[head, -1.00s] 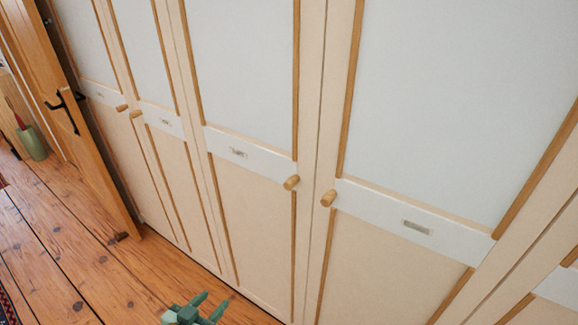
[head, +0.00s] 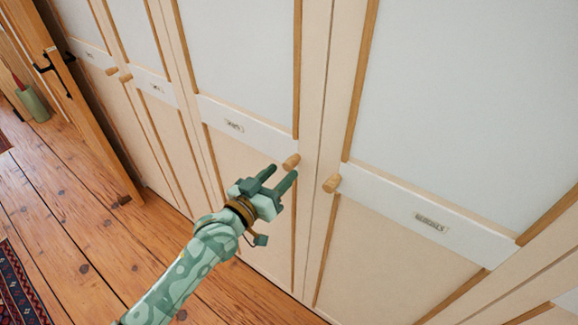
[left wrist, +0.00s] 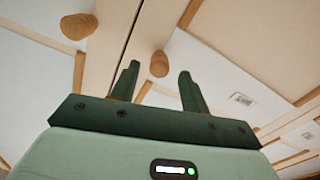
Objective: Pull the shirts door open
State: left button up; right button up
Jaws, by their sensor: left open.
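The cream wardrobe door (head: 245,60) in the middle has a pale blue upper panel, a small label (head: 234,126) too small to read surely, and a round wooden knob (head: 291,161) near its right edge. The door looks shut. My left gripper (head: 279,176) is open and empty, its fingertips just below and left of this knob. In the left wrist view the knob (left wrist: 159,64) shows between the two fingertips, beyond them; I see no contact. My right gripper is not in view.
The neighbouring door's knob (head: 332,183) is close on the right, with a label (head: 430,222) on its rail. More wardrobe doors run left to an open wooden room door (head: 85,110).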

aim_at(286, 168)
pick_arm(q)
jog(key=x, duration=0.4)
jog(key=shift+w+b, duration=0.1)
jog(key=shift+b, duration=0.2)
grip_shut()
